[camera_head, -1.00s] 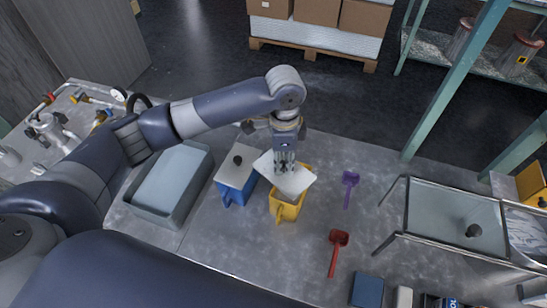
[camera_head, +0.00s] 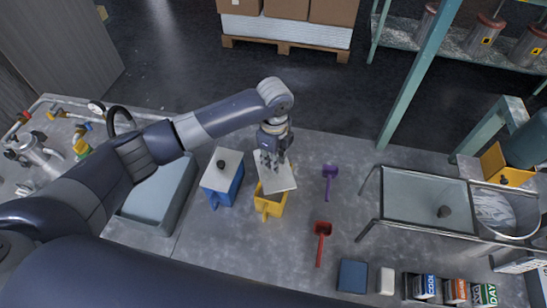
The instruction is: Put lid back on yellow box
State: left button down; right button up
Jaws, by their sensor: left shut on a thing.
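The yellow box (camera_head: 270,206) stands on the grey metal table, its top partly uncovered at the front left. My left gripper (camera_head: 269,165) points down above it and is shut on the pale lid (camera_head: 283,182). The lid sits over the back and right part of the box, turned a little against it. I cannot tell whether the lid touches the rim. The gripper hides the lid's handle. My right gripper is not in view.
A blue box (camera_head: 224,188) with its lid on stands close left, beside a grey tray (camera_head: 163,190). A purple scoop (camera_head: 329,177) and a red scoop (camera_head: 321,237) lie to the right. A metal-framed stand (camera_head: 428,205) is further right. Small boxes line the front right.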

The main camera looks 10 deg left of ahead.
pick_arm(q)
jog(key=shift+f+b, duration=1.9)
jog(key=shift+f, duration=0.9)
jog(key=shift+r+p, duration=0.1)
jog(key=shift+p, duration=0.5)
jog(key=shift+f+p, duration=0.2)
jog(key=shift+p, duration=0.4)
dwell(0.5)
jog(key=c, duration=1.3)
grip_release()
jog(key=shift+c, duration=0.2)
jog(key=o, duration=0.5)
